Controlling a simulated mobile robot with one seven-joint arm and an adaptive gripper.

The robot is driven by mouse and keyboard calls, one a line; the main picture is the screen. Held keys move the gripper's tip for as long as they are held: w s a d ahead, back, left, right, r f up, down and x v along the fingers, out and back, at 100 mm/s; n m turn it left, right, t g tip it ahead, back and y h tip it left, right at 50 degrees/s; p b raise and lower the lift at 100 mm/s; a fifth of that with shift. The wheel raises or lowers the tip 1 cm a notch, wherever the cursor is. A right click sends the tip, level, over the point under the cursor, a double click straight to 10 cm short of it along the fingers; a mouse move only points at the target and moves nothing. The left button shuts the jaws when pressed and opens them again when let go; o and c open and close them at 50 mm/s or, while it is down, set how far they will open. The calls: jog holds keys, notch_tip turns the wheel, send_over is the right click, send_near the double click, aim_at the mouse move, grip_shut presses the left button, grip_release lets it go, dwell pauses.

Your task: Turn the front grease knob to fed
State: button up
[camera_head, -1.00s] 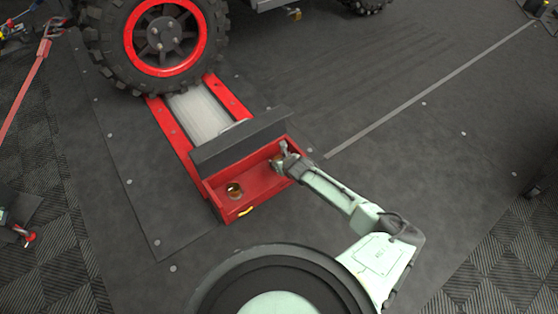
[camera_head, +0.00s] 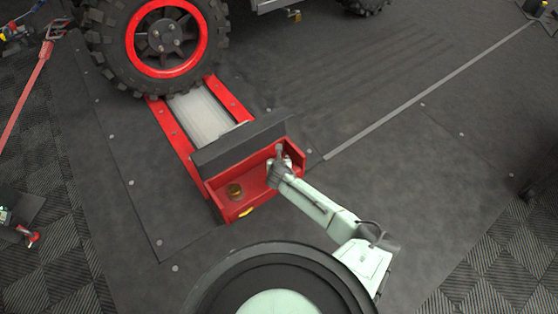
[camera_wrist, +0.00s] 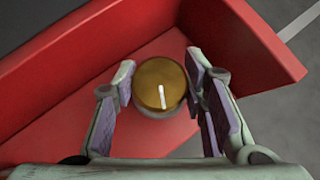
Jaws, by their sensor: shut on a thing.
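A round brass knob (camera_wrist: 150,72) with a white line mark sits in the red tray in the wrist view. The mark runs from near the knob's middle toward the bottom of the picture, almost straight down. My gripper (camera_wrist: 160,66) has one finger on each side of the knob and is shut on it. In the head view my gripper (camera_head: 279,157) reaches into the right end of the red tray (camera_head: 256,199) and hides this knob. A second brass knob (camera_head: 235,190) stands in the left part of the tray. Its setting is too small to read.
A dark plate (camera_head: 238,147) stands along the back of the tray. Behind it are the roller (camera_head: 198,116) and a large tyre with a red rim (camera_head: 163,82). A small yellow tag (camera_head: 246,211) is on the tray's front. The dark floor to the right is clear.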

jog(key=m+h, duration=0.2)
jog(key=m+g+h, duration=0.1)
jog(key=m+h, duration=0.1)
jog(key=m, duration=0.1)
jog(key=shift+a+f+b, duration=0.1)
jog(key=shift+a+b, duration=0.05)
jog(key=shift+b, duration=0.25)
jog(key=shift+m+g+h+b, duration=0.9)
jog(key=shift+m+h, duration=0.3)
jog(key=shift+m, duration=0.9)
jog(key=o, duration=1.2)
jog(key=shift+c, duration=0.2)
jog(key=v, duration=1.2)
